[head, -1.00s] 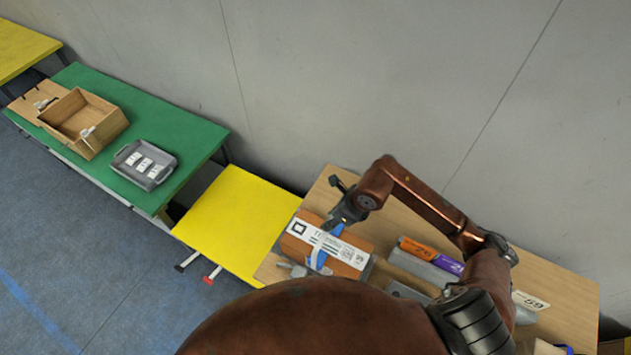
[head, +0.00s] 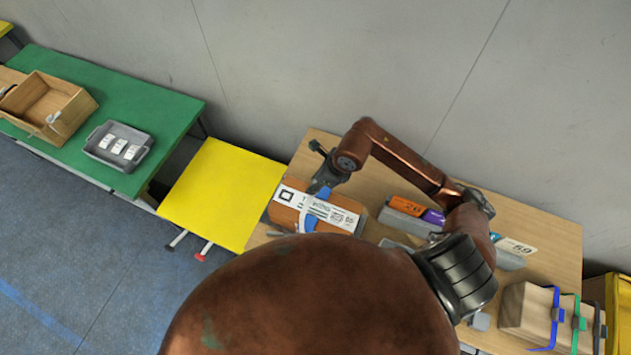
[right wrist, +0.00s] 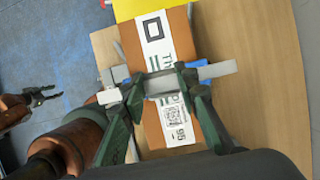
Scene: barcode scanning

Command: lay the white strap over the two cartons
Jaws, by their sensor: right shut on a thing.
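A brown carton block with a long printed white label (head: 345,217) lies on the wooden table; it also shows in the right wrist view (right wrist: 182,50). I cannot tell where one carton ends and the other begins. My right gripper (head: 320,186) is over it; in the right wrist view the gripper (right wrist: 166,84) is shut on the white strap (right wrist: 221,69), which lies across the block. A blue band (right wrist: 199,73) shows beside the strap, partly hidden. My left gripper (right wrist: 44,94) is open and empty, away to the left.
Orange (head: 406,206) and purple (head: 433,217) packs stand right of the carton block. A yellow table (head: 222,195) and a green table (head: 150,102) with a grey tray (head: 119,147) are left.

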